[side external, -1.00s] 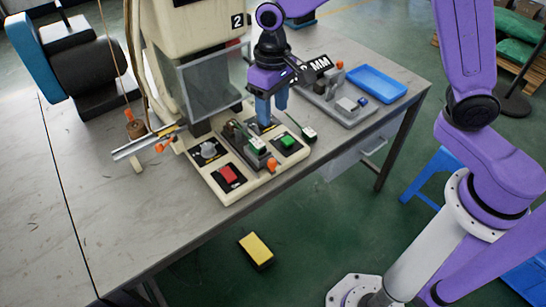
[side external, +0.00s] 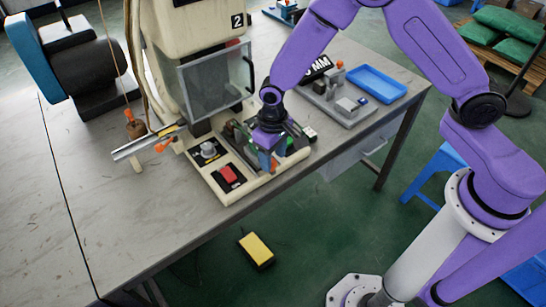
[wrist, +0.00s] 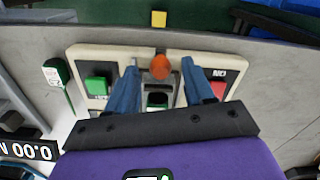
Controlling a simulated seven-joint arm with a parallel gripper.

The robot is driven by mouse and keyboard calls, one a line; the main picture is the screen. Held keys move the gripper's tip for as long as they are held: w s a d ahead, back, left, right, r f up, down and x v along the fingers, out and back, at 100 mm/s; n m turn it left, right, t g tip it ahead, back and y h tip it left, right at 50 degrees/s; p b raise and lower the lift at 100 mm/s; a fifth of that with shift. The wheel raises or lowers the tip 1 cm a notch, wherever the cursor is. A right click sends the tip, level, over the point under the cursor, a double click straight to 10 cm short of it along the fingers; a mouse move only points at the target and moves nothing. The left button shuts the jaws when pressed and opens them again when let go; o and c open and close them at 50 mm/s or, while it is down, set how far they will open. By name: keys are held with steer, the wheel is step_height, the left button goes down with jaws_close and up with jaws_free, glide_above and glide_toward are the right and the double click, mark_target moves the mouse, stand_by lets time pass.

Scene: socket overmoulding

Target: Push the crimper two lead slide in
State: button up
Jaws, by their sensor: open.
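The crimper marked 2 (side external: 218,75) stands on the bench in the side view, with a clear guard (side external: 217,82) over its front. Its lead slide (side external: 238,140) lies on the cream base (side external: 228,196), partly hidden by my gripper (side external: 268,163). In the wrist view, the slide's orange knob (wrist: 160,67) shows between my two blue fingers (wrist: 160,82). The fingers are apart, one on each side of the knob, with gaps visible. A green part (wrist: 157,101) sits behind the knob between the fingers. Whether a finger touches the slide cannot be told.
The base carries a red button (wrist: 218,90) and a green button (wrist: 97,84), flanking my fingers. A green-and-white plug (wrist: 53,75) lies beside the base. A grey fixture (side external: 340,98) and blue tray (side external: 376,84) stand to the right. The bench's front left is clear.

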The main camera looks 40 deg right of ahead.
steer(key=shift+f, duration=0.65)
jaws_close()
glide_above(249, 135)
steer(key=s+a, duration=0.3)
steer(key=s, duration=0.2)
steer(key=shift+w+d, duration=0.1)
steer(key=shift+w, duration=0.05)
steer(key=shift+r, duration=0.1)
steer(key=shift+c, duration=0.6)
jaws_free()
steer(key=shift+w, duration=0.1)
steer(key=shift+o, duration=0.6)
